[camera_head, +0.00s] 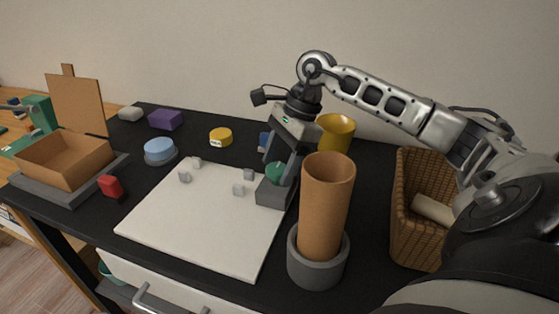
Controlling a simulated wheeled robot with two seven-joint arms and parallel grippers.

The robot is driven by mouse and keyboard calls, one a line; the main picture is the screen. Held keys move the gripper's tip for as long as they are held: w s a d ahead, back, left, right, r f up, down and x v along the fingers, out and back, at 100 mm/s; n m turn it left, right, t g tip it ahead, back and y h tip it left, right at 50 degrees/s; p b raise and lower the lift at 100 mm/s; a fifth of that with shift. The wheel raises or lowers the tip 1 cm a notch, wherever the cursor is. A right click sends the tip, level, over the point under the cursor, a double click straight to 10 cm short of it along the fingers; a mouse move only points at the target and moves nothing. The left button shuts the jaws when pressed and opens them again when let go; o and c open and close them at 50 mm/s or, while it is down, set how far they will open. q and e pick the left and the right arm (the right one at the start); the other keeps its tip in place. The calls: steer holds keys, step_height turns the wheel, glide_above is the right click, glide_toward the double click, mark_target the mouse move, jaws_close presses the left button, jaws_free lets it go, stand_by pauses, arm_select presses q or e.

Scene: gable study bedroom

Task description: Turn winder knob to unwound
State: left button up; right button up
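A round green knob (276,172) sits on a small dark grey block (272,193) at the right edge of a white board; I take it for the winder knob. My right gripper (278,168) points down over the block, with its fingers apart on either side of the knob. The near finger covers part of the knob's right side. I cannot tell whether the fingers touch it. No pointer or mark on the knob can be made out. My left gripper is not in view.
A tall orange-brown cylinder (326,205) stands in a grey holder (318,265) just right of the block. A yellow cup (336,133) is behind my gripper. Small grey cubes lie on the white board (203,232). A wicker basket (405,225) is at right. A tan open box (62,165) is at left.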

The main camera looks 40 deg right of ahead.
steer(key=p+v, duration=0.2)
steer(key=v, duration=1.4)
steer(key=shift+w, duration=0.1)
